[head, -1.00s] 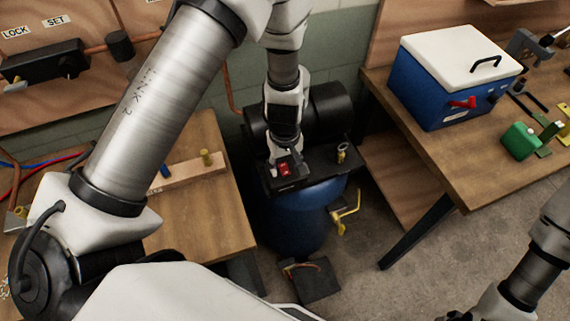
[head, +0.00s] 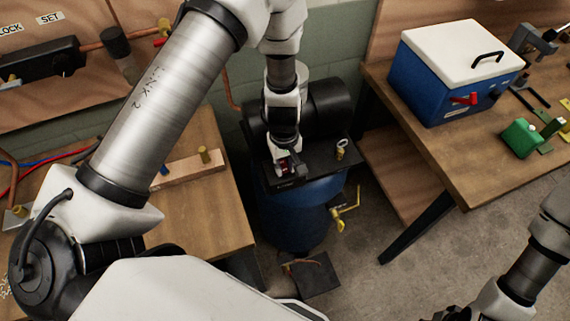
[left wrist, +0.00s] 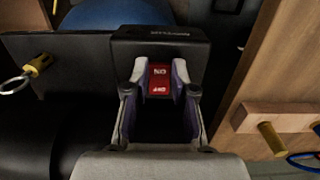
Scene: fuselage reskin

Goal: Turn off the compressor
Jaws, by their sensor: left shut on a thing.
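The compressor has a blue tank (head: 300,222) and a black top plate (head: 318,164), and stands on the floor between two benches. Its red rocker switch (left wrist: 160,80), marked ON and OFF, sits on a black box (left wrist: 190,48). My left gripper (head: 284,166) reaches down onto the switch from above. In the head view the gripper hides most of the switch. I cannot tell which way the rocker is tipped. My right gripper is out of view.
A yellow-handled valve (head: 340,219) hangs at the tank's side. A brass fitting with a ring (head: 341,149) stands on the top plate. A wooden bench (head: 205,220) is at left; another, with a blue cooler (head: 440,85), is at right. A dark pedal-like block (head: 313,275) lies on the floor.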

